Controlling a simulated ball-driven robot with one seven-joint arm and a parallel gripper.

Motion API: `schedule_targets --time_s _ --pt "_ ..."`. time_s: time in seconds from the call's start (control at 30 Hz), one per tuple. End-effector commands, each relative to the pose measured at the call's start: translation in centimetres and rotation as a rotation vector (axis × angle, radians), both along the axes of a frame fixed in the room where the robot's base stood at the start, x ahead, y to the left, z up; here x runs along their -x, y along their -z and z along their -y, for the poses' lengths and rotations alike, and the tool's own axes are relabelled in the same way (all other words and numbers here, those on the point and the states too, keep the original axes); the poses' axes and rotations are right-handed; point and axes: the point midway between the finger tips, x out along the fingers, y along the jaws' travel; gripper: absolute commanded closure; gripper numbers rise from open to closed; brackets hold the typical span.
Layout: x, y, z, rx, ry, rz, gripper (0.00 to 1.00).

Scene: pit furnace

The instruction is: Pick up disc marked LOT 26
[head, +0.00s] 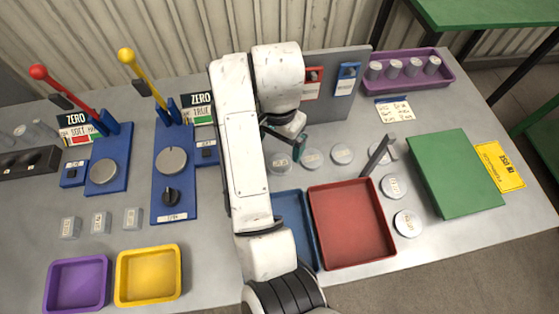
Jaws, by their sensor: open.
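Several flat grey discs with pale labels lie on the grey bench in the head view. Three form a row: a left disc (280,161), a middle disc (312,159) and a right disc (343,153). Two more lie farther right, an upper disc (394,186) and a lower disc (407,223). The labels are too small to read, so I cannot tell which is LOT 26. My gripper (285,145) is open and seems empty, pointing down above or near the left disc. My arm partly hides the gripper and the bench behind it.
A red tray (350,223) and a blue tray (293,215) stand in front of the row. A dark slanted bar (376,156) rises near the upper disc. A green block (456,172) lies right. A grey panel (326,112) with hanging tags stands behind.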

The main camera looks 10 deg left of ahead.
Motion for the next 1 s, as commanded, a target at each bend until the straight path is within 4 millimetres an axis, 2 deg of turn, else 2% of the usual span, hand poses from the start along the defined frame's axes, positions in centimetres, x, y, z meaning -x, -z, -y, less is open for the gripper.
schedule_targets --time_s 0.03,0.13,0.47,0.8,1.0 --pt "0.0 1.4 0.1 0.002 -0.001 -0.001 0.08" --pt "0.0 2.5 0.1 0.001 0.001 0.000 0.08" --pt "0.0 3.9 0.1 0.000 0.000 -0.001 0.08" --pt "0.2 8.0 0.4 0.001 -0.001 -0.003 0.08" --pt "0.1 8.3 0.4 -0.001 0.000 0.000 0.08"
